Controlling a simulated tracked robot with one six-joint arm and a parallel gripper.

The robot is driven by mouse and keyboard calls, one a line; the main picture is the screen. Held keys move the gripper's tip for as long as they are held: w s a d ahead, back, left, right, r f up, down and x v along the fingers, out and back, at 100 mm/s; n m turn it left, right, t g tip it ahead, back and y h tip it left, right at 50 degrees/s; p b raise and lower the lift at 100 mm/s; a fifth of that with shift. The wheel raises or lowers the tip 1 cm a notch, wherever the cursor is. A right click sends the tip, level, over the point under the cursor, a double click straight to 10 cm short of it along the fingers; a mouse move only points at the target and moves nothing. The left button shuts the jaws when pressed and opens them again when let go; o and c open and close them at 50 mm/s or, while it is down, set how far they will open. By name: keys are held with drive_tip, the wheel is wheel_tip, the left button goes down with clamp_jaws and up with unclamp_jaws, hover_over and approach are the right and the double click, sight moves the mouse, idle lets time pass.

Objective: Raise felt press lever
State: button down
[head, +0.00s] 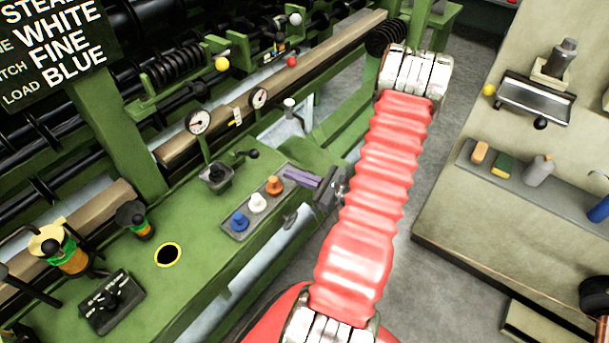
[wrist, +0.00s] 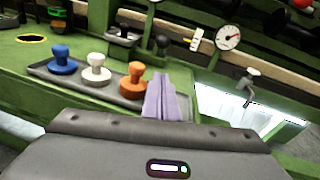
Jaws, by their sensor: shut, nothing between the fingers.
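No lever carries a readable felt press label, so I cannot tell which one it is. Candidates are a black-knobbed lever on a grey box (head: 217,176), its knob (head: 250,153) pointing right, and the ball-ended levers behind: yellow (head: 222,63), red (head: 291,62) and white (head: 295,19). The black knob also shows in the wrist view (wrist: 163,43). My gripper (head: 290,172) is shut and empty, its purple fingers just right of the orange knob (head: 274,185). In the wrist view the fingers (wrist: 160,90) overlap the tray's right end; contact cannot be told.
A tray holds blue (head: 239,221), white (head: 257,202) and orange knobs on the green bench. Two gauges (head: 198,122) (head: 258,98) and a white-topped valve (head: 289,104) stand behind. A black-and-yellow-rimmed hole (head: 168,254) is at left. A grey shelf (head: 520,175) stands across the aisle.

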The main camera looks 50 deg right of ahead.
drive_tip(key=w, duration=0.3)
drive_tip(key=w+a, duration=0.1)
drive_tip(key=w, duration=0.1)
drive_tip(key=shift+w+f, duration=0.2)
drive_tip(key=shift+f, duration=0.15)
drive_tip(key=shift+w+a+r, duration=0.25)
drive_tip(key=shift+w+r, duration=0.6)
drive_tip(key=shift+w+a+r, duration=0.15)
drive_tip(key=shift+w+r, duration=0.25)
drive_tip(key=shift+w, duration=0.1)
